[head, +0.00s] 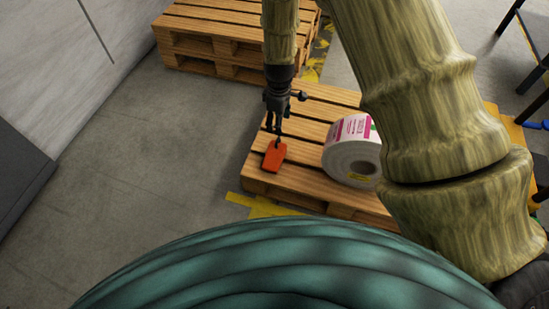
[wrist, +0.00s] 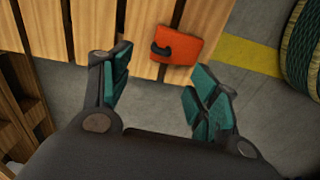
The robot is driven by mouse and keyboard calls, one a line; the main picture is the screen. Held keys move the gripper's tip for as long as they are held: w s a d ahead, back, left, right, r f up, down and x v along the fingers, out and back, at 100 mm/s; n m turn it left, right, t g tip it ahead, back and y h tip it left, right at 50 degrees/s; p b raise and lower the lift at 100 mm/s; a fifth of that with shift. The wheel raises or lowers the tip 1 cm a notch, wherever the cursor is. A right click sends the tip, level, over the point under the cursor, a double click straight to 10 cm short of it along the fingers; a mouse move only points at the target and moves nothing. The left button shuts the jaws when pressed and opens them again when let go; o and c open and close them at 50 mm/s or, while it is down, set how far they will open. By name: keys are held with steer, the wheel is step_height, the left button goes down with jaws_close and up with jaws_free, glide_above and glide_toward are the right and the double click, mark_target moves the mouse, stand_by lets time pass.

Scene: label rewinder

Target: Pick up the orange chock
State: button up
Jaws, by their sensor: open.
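The orange chock (head: 273,158) lies on the near left part of a wooden pallet (head: 262,184), in the head view. It is a small wedge with a dark loop handle at one end. In the wrist view the chock (wrist: 180,46) shows at the top, beyond the fingertips, with its dark handle on its left side. My gripper (head: 274,128) is above the pallet, close to the handle end of the chock in the head view. In the wrist view my gripper (wrist: 160,80) has its teal-padded fingers spread, with nothing between them. I cannot tell the exact height gap.
A white label roll with pink print (head: 352,160) sits on the same pallet, right of the chock. A second pallet stack (head: 205,45) stands behind. Yellow tape (head: 250,206) marks the floor at the pallet's front. The grey floor (head: 130,170) at left is clear.

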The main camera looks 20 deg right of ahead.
mark_target(278, 138)
step_height(278, 138, down, 6)
steer(key=shift+r+b, duration=0.15)
steer(key=shift+b, duration=0.95)
step_height(278, 138, down, 5)
steer(key=b, duration=0.3)
steer(key=shift+r, duration=0.1)
jaws_close()
